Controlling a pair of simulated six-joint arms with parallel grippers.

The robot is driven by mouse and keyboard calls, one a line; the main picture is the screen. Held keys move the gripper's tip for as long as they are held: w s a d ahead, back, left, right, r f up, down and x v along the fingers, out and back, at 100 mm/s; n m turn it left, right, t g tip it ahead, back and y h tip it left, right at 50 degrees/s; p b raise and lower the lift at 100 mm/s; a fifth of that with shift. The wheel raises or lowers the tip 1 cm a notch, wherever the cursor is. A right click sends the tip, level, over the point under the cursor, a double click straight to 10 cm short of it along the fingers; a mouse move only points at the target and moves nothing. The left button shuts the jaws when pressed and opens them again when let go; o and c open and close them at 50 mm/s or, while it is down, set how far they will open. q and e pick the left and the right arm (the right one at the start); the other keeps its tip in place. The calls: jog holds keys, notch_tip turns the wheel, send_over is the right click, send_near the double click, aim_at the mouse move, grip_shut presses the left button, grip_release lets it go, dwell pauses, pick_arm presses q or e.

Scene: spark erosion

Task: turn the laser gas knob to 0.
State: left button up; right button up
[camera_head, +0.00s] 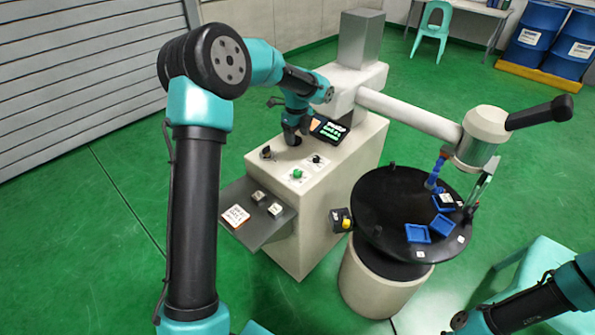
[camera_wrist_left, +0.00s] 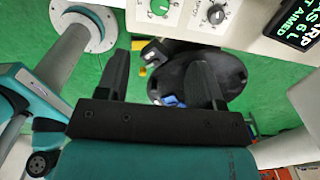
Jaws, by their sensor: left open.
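The beige cabinet (camera_head: 325,195) carries several controls on its top: a green knob (camera_head: 297,174), a small black knob (camera_head: 316,160) and another black control (camera_head: 266,153). Which one is the laser gas knob cannot be read. My left gripper (camera_head: 292,137) points down over the cabinet top, beside the tilted display (camera_head: 328,129) and behind the green knob. In the left wrist view the gripper (camera_wrist_left: 158,62) is open and empty, its fingers apart. The green knob (camera_wrist_left: 160,6) and a black knob on a white dial (camera_wrist_left: 216,13) show there beyond the fingertips. My right gripper is out of view.
A black round table (camera_head: 375,215) with blue trays stands to the right under the machine's white arm (camera_head: 410,112). A yellow-and-black switch box (camera_head: 341,219) sits between it and the cabinet. A grey side shelf (camera_head: 262,232) holds small labelled items.

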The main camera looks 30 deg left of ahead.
aim_at(297, 171)
pick_arm(q)
notch_tip(297, 171, down, 17)
jog(key=shift+r, duration=0.2)
dwell(0.4)
jog(key=c, duration=0.9)
